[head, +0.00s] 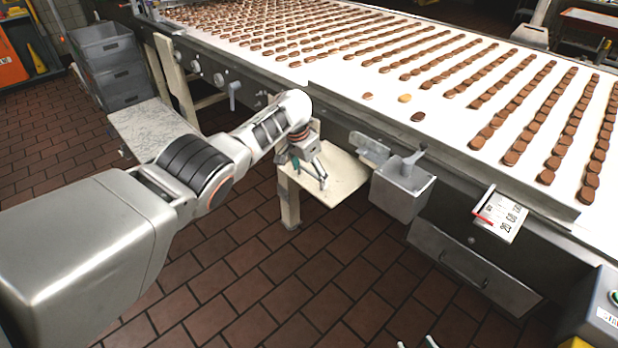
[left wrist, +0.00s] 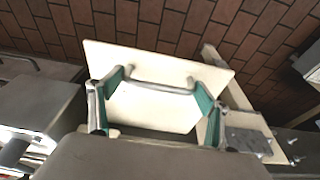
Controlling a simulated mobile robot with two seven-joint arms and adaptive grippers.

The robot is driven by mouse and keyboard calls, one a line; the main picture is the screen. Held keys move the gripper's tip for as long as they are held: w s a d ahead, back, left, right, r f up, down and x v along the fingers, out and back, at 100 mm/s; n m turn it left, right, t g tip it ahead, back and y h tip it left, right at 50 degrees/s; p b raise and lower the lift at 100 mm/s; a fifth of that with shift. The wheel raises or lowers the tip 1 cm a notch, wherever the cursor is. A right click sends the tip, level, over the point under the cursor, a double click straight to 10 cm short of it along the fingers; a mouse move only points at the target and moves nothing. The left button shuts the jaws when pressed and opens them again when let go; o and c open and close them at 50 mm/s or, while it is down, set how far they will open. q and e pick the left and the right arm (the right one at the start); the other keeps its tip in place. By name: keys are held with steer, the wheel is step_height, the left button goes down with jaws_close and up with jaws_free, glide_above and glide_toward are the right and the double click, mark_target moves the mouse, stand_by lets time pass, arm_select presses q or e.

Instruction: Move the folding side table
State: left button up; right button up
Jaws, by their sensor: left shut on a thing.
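The folding side table (head: 346,174) is a cream board on a cream leg, beside the conveyor in the middle of the head view. In the left wrist view its cream top (left wrist: 150,112) fills the middle, with a pale bar-like handle (left wrist: 160,87) on it. My left gripper (head: 311,177) is over the table's left part. In the left wrist view my left gripper (left wrist: 160,80) has its green-padded fingers at the two ends of the handle, shut on the table. Two small tips at the head view's bottom edge may be my right gripper (head: 417,343); the rest is out of frame.
The long conveyor (head: 345,90) carries rows of brown cookies along the table's far side. A grey metal box (head: 402,193) hangs right of the table. A marbled board (head: 150,128) and grey crates (head: 110,60) stand left. The brick floor (head: 300,290) in front is clear.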

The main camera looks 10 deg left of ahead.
arm_select(q)
steer(key=shift+w+r, duration=0.4)
steer(key=shift+r, duration=0.25)
steer(key=o, duration=1.3)
steer(key=shift+f, duration=0.2)
steer(key=shift+s, duration=0.15)
steer(key=shift+d, duration=0.1)
steer(key=shift+s+r, duration=0.1)
steer(key=shift+r, duration=0.3)
steer(key=shift+s+a+r, duration=0.2)
steer(key=shift+r, duration=0.35)
steer(key=v, duration=1)
